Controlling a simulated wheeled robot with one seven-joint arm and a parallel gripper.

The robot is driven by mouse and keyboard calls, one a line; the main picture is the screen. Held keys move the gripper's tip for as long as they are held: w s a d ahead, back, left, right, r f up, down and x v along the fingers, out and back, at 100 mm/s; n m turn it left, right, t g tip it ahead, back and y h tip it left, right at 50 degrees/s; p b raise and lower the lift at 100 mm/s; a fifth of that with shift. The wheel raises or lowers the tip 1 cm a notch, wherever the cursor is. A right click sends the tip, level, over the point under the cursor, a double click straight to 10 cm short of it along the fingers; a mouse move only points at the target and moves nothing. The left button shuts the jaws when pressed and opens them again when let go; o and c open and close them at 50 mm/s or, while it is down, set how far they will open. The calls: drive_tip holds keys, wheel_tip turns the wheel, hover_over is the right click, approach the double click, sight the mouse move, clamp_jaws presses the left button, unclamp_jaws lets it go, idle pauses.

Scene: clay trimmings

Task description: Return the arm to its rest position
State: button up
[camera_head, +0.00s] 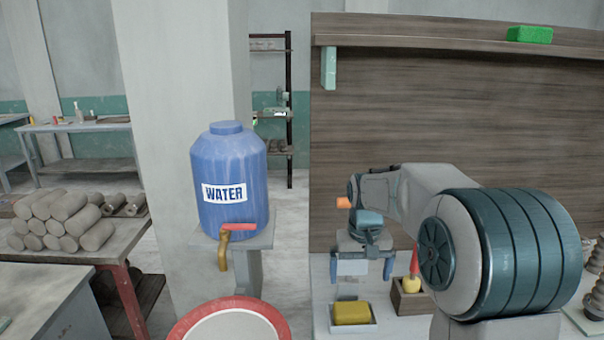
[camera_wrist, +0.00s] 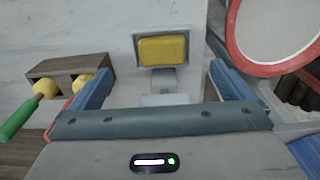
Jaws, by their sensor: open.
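My gripper (camera_head: 361,268) hangs at the end of my bent arm, above the white work table at the lower right of the head view. Its two blue fingers are apart and nothing is between them. In the wrist view my gripper (camera_wrist: 150,92) also shows open and empty. A yellow sponge (camera_head: 352,312) lies in a small white tray (camera_head: 366,327) below my gripper. The sponge (camera_wrist: 162,48) also shows beyond the fingertips in the wrist view, apart from them.
A wooden holder (camera_head: 408,304) with yellow-ended tools stands right of the tray. A red-rimmed round basin (camera_head: 182,328) is at the lower left of the gripper. A blue water barrel (camera_head: 230,170) stands on a stand. A wooden back panel (camera_head: 400,120) rises behind my arm.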

drive_tip(key=s+t, duration=0.2)
drive_tip(key=s, duration=2.2)
drive_tip(key=shift+s+t, duration=0.3)
drive_tip(key=shift+s, duration=0.05)
